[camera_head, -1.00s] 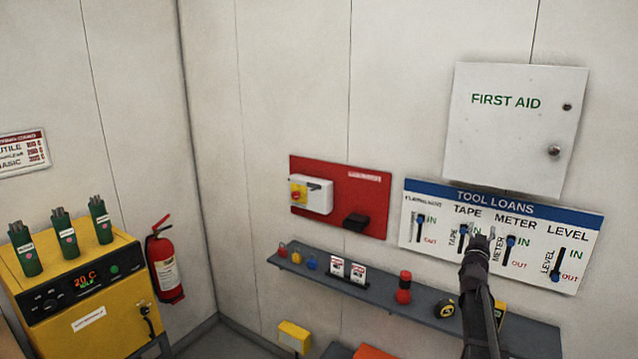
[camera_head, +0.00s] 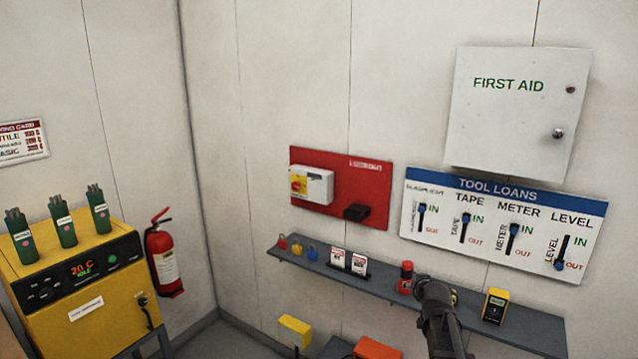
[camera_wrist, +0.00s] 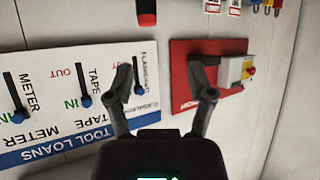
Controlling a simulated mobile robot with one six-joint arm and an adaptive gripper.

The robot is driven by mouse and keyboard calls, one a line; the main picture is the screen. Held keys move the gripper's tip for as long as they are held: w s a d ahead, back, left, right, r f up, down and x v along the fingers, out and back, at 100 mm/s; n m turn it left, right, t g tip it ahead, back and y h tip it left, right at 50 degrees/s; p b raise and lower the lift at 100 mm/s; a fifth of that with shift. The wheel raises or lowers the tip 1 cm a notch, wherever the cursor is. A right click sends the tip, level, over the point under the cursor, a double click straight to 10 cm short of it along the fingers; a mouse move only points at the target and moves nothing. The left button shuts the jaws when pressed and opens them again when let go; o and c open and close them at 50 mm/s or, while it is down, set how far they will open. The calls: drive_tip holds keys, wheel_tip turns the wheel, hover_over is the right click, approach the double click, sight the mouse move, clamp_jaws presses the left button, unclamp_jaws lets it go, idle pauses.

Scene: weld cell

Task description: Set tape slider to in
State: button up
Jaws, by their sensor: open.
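The tape slider (camera_head: 465,218) is on the white tool loans panel (camera_head: 410,232) on the wall. Its blue knob stands at the upper end of its slot, beside IN. In the upside-down wrist view the tape slider knob (camera_wrist: 86,101) also stands beside IN. My gripper (camera_head: 425,283) is below the panel, in front of the shelf and apart from the slider. In the wrist view my gripper (camera_wrist: 160,75) has its fingers spread and nothing between them.
The flashlight (camera_head: 421,208) and meter (camera_head: 514,229) sliders are up; the level slider (camera_head: 559,266) is down, by OUT. A grey shelf (camera_head: 390,288) with small items runs below. A first aid cabinet (camera_head: 518,115) juts out above. A red lockout board (camera_head: 370,190) is left.

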drive_tip(key=s+a+f+g+b, duration=0.1)
drive_tip(key=s+a+f+g, duration=0.3)
drive_tip(key=s, duration=0.5)
drive_tip(key=s+a+f+g+b, duration=0.2)
drive_tip(key=s+a+f+g, duration=0.2)
drive_tip(key=s+f, duration=0.2)
drive_tip(key=s+a+f+g+b, duration=0.2)
drive_tip(key=s+a+f+g, duration=0.2)
drive_tip(key=s, duration=0.7)
drive_tip(key=shift+s+f+n+y, duration=0.3)
drive_tip(key=shift+s+f, duration=0.05)
drive_tip(key=shift+f, duration=0.05)
idle(0.5)
